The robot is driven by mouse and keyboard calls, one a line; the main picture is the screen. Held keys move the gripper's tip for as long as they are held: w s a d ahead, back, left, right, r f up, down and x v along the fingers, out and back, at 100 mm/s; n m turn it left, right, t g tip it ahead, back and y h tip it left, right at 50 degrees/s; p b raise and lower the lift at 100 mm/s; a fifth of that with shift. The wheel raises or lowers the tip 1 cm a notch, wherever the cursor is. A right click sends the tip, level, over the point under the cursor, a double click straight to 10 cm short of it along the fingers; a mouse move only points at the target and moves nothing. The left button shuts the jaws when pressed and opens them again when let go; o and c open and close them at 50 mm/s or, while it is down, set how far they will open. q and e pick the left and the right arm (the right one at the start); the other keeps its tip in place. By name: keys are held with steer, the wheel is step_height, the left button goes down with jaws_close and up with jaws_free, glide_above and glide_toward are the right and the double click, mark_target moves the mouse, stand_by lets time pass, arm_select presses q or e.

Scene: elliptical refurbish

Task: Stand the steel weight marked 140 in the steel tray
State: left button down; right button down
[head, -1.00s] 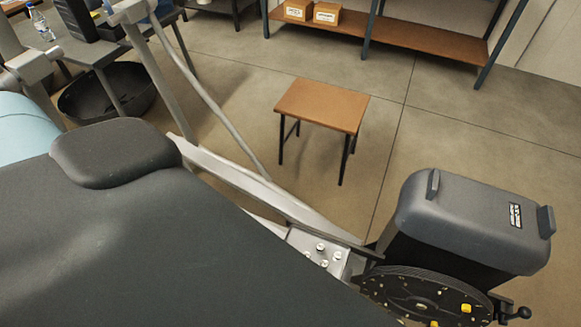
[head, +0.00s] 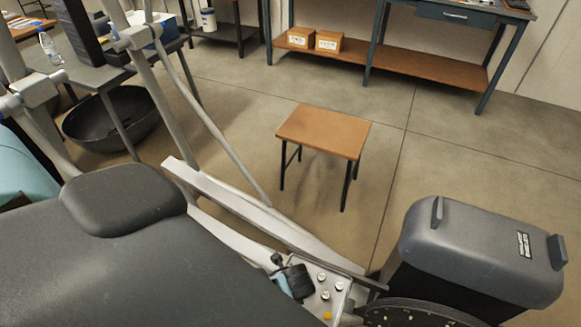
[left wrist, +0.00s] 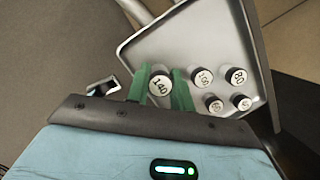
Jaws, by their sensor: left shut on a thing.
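The steel weight marked 140 (left wrist: 161,83) is between the green fingers of my left gripper (left wrist: 160,88) in the left wrist view, its round marked top facing the camera. My left gripper is shut on it. The weight overlaps the near part of the steel tray (left wrist: 190,40); I cannot tell whether its base touches the tray floor. Several smaller weights, with 100 (left wrist: 204,77) and 80 (left wrist: 237,76) among them, stand upright to its right in the tray. In the head view my left gripper (head: 300,281) is at the left of the tray (head: 341,299). My right gripper is not in view.
A grey-topped bin-like box (head: 480,245) stands right of the tray. A small brown stool (head: 325,130) stands on open floor beyond. Light grey machine bars (head: 250,215) run behind the tray.

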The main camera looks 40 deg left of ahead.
arm_select(q)
steer(key=shift+f, duration=0.9)
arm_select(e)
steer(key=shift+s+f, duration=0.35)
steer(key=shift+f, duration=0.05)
arm_select(q)
steer(key=shift+f, duration=0.15)
steer(key=c, duration=1.2)
jaws_free()
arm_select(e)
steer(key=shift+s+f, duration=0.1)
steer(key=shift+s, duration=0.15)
arm_select(q)
steer(key=p+v, duration=0.3)
steer(key=v, duration=0.9)
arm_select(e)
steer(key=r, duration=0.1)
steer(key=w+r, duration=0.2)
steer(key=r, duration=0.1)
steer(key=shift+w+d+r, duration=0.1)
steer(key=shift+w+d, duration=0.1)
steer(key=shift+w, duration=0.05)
